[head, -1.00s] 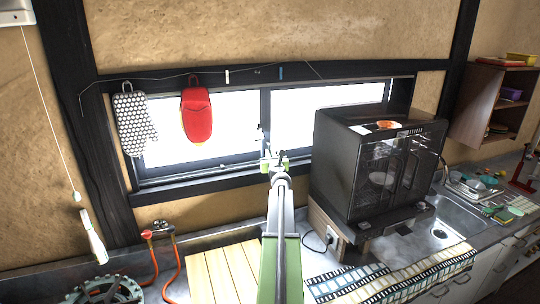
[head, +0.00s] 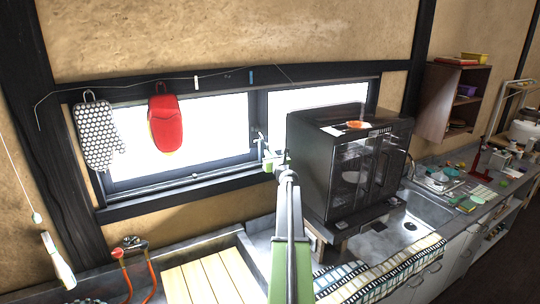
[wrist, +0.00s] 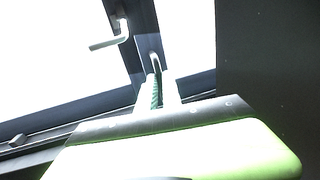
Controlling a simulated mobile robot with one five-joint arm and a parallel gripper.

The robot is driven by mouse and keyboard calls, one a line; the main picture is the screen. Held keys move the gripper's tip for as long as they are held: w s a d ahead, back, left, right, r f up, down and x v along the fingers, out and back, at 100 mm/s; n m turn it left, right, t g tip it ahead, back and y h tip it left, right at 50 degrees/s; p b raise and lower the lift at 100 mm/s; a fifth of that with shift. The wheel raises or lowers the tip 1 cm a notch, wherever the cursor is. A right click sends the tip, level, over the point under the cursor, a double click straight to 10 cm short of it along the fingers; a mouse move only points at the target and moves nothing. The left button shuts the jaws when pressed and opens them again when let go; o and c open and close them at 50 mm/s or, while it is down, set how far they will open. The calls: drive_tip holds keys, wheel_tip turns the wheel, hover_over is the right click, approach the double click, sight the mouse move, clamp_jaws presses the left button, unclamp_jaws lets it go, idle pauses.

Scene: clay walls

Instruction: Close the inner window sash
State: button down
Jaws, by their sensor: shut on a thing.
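The window sash has a dark upright (head: 258,112) near the middle of the bright window, with white panes either side. In the wrist view the same dark upright (wrist: 137,75) runs up beside a pale lever handle (wrist: 108,42) and a small grey metal handle (wrist: 155,62). My gripper (head: 267,152) is at the lower part of this upright, just left of the black oven. In the wrist view my gripper (wrist: 157,85) has its narrow fingers together at the small grey handle, shut on it. The exact contact is partly hidden by the fingers and glare.
A black oven (head: 335,180) stands close to the right of my gripper and hides part of the window. A red mitt (head: 164,124) and a dotted mitt (head: 97,135) hang before the left pane. A wooden board (head: 210,280) lies below the window.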

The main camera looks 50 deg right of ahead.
drive_tip(key=shift+s+d+h, duration=0.3)
drive_tip(key=shift+s+d, duration=0.15)
drive_tip(key=shift+s, duration=0.05)
drive_tip(key=c, duration=1.5)
unclamp_jaws()
drive_tip(key=shift+s, duration=0.15)
drive_tip(key=v, duration=1.7)
drive_tip(key=shift+a+r, duration=0.25)
drive_tip(key=shift+a, duration=0.1)
